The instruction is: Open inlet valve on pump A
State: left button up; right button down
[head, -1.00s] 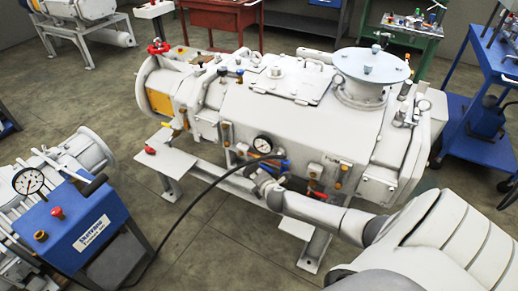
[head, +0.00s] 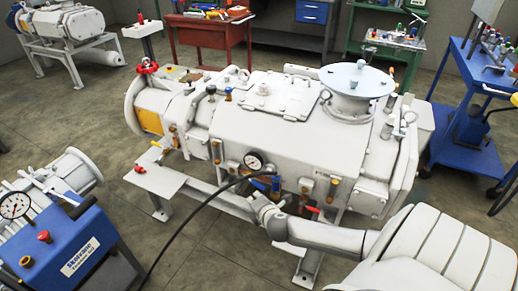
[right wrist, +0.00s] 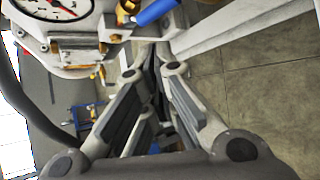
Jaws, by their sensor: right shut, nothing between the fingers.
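The pump (head: 265,125) is a large white machine on a stand. A round gauge (head: 254,161) with a black hose sits on its near side and shows at the top left of the right wrist view (right wrist: 50,8). A blue valve handle (right wrist: 155,12) with brass fittings is beside the gauge, just beyond my right fingertips. My right gripper (right wrist: 152,62) is shut and empty, below the blue handle and apart from it. In the head view it is small and partly merged with the pump's lower side (head: 262,207). My left gripper is not in view.
A red-handled valve (head: 308,208) is right of my right gripper. A red handwheel (head: 147,67) is at the pump's left end. A blue box with a gauge (head: 65,245) stands front left, its black hose crossing the floor. Blue cart (head: 465,120) is at right.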

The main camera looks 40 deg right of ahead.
jog(key=v, duration=0.4)
jog(key=shift+s+r, duration=0.15)
dwell(0.4)
